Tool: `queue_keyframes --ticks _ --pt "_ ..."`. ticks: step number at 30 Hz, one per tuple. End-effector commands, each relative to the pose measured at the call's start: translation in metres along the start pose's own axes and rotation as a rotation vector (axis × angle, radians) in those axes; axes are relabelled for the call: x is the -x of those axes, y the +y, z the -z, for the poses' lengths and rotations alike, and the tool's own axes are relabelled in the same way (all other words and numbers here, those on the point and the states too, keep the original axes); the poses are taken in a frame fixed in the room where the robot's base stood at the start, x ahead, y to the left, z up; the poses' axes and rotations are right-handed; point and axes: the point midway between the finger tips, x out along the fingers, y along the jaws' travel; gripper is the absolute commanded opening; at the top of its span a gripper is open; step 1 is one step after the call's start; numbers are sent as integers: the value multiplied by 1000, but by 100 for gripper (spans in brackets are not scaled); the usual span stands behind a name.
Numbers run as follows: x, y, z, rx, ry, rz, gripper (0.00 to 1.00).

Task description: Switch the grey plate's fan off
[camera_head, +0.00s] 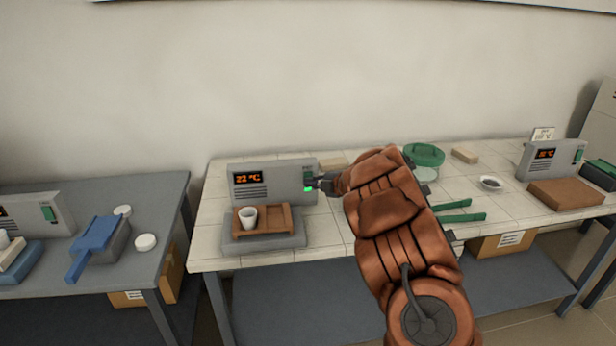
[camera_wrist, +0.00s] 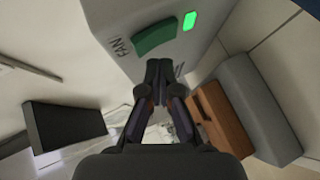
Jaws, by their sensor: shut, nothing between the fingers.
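The grey control unit (camera_head: 278,190) stands at the back of the tiled table, with a display reading 22 °C. In front of it is the grey plate (camera_head: 262,243), which bears a brown wooden tray. My gripper (camera_head: 318,182) is shut and empty at the unit's right end. In the wrist view my gripper (camera_wrist: 159,66) points at the unit's face, just below the green FAN rocker switch (camera_wrist: 157,36). I cannot tell whether the fingertips touch it. A green lamp (camera_wrist: 190,20) beside the switch is lit; it also shows in the head view (camera_head: 308,189).
A white cup (camera_head: 248,217) stands in the wooden tray (camera_head: 278,214). Green tongs (camera_head: 458,211), a green round dish (camera_head: 424,154) and a small dark bowl (camera_head: 491,183) lie right of my arm. Another unit (camera_head: 545,160) stands far right, and one (camera_head: 40,212) on the left table.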

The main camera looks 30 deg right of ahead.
Motion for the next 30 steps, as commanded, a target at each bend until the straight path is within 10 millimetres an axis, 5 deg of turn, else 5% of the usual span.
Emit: queue_keyframes --ticks 30 --pt "-6 5 -4 1 0 0 0"
